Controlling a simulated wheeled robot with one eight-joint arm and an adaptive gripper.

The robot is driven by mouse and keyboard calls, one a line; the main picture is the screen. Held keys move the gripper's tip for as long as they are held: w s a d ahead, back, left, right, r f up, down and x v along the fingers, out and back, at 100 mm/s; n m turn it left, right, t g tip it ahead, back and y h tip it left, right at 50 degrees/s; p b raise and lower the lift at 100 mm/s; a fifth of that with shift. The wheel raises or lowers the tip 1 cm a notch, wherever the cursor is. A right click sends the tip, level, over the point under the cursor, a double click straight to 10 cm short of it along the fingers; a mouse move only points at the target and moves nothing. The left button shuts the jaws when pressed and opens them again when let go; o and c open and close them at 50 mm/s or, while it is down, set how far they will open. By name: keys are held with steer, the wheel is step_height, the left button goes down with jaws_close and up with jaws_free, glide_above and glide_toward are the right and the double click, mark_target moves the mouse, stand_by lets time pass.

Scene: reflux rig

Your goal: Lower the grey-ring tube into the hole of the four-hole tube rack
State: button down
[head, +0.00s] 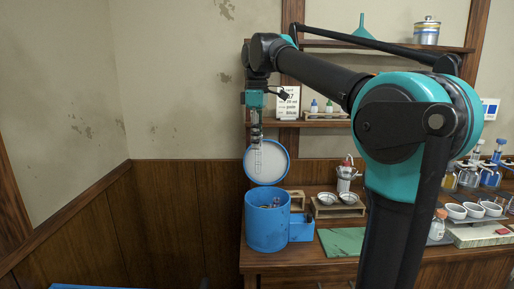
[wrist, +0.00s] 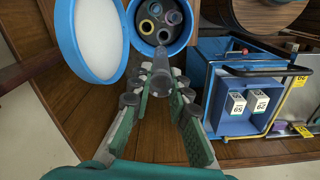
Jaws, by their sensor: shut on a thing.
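My gripper (head: 256,124) points down above the blue drum (head: 267,228) in the head view. It is shut on a slim, clear-looking tube (head: 258,158), which hangs roughly upright in front of the open lid. In the wrist view, my gripper's fingers (wrist: 160,80) close on the tube (wrist: 159,62), whose far end points at the drum's mouth. Its grey ring cannot be made out. I cannot tell which part is the four-hole rack.
The drum's round lid (head: 283,161) stands open behind it. A small blue box (head: 301,230) adjoins the drum's right side. A green mat (head: 341,243), a wooden stand with bowls (head: 338,208) and white cups (head: 475,211) lie further right. Shelves hang behind.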

step_height(320, 180, up, 13)
stand_by(0.6)
